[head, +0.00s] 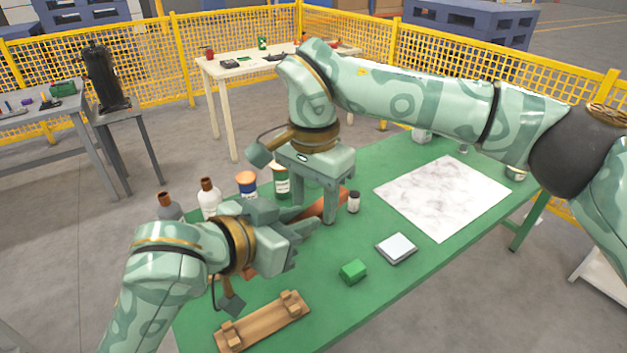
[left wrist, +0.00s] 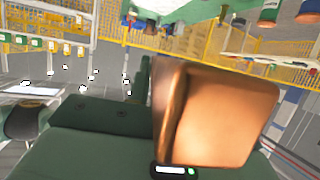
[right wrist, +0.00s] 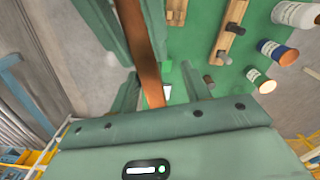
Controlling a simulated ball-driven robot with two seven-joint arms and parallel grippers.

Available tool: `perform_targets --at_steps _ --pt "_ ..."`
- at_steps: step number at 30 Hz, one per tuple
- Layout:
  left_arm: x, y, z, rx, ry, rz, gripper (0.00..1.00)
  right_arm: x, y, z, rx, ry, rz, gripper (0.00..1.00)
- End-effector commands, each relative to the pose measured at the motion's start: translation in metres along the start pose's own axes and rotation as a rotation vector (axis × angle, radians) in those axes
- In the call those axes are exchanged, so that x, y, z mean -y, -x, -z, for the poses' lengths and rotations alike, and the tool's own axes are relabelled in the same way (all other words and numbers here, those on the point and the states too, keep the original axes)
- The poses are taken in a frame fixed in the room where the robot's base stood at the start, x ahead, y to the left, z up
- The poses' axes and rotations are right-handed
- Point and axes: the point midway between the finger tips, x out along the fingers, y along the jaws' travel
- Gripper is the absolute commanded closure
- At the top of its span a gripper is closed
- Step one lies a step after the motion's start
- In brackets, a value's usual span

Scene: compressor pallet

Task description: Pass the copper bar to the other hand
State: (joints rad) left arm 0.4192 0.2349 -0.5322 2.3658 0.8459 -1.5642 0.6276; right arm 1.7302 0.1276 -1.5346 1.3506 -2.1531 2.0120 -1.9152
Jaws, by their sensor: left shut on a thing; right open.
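The copper bar (head: 322,205) is held tilted above the green table, partly hidden by my grippers. My left gripper (head: 296,240) is shut on it. Its near end (left wrist: 225,120) fills much of the left wrist view. My right gripper (head: 314,208) points down over the bar's far part with its fingers open. In the right wrist view the bar (right wrist: 147,60) runs from the left gripper's fingers at the top down to between my right fingers (right wrist: 160,95). I cannot tell whether the right fingers touch it.
A wooden cradle (head: 262,322) lies at the table's near edge. A green block (head: 353,271), a grey square plate (head: 396,249) and a marble slab (head: 443,196) lie to the right. Bottles and tubs (head: 208,197) stand behind the left gripper, and a small jar (head: 354,202) stands beside the right gripper.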

Motion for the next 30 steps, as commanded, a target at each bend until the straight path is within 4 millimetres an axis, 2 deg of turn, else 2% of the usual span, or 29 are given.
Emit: perform_targets --at_steps 7,8,12,13,16,17,18,19,30 --pt "0.0 0.0004 0.0009 -0.002 0.0 0.0 1.0 0.0 -0.0009 0.0 0.0 0.0 0.0 0.53" --pt "0.0 0.0003 0.0009 -0.002 0.0 0.0 1.0 0.0 -0.0009 0.0 0.0 0.0 0.0 0.58" --pt "-0.0013 0.0003 0.0008 -0.002 0.0 -0.004 1.0 0.0003 -0.0006 -0.0002 0.0 0.001 0.001 0.97" --pt "-0.0019 0.0003 0.0008 -0.002 0.0 -0.006 1.0 0.0005 -0.0005 -0.0003 0.0 0.002 0.002 1.0" --pt "-0.004 0.0003 0.0011 -0.004 0.001 -0.013 1.0 0.0012 -0.0001 -0.0004 -0.001 0.003 0.005 1.0" --pt "-0.0044 0.0003 0.0012 -0.004 0.001 -0.014 0.7 0.0015 0.0004 -0.0005 -0.002 0.004 0.007 1.0" --pt "-0.0045 0.0003 0.0013 -0.005 0.001 -0.014 0.59 0.0017 0.0005 -0.0005 -0.002 0.004 0.007 1.0" --pt "-0.0043 0.0003 0.0013 -0.005 0.001 -0.014 0.53 0.0016 0.0005 -0.0006 -0.002 0.004 0.007 1.0" --pt "-0.0012 0.0001 0.0004 -0.001 0.001 -0.004 0.53 0.0006 0.0 -0.0004 0.0 0.002 0.003 1.0"
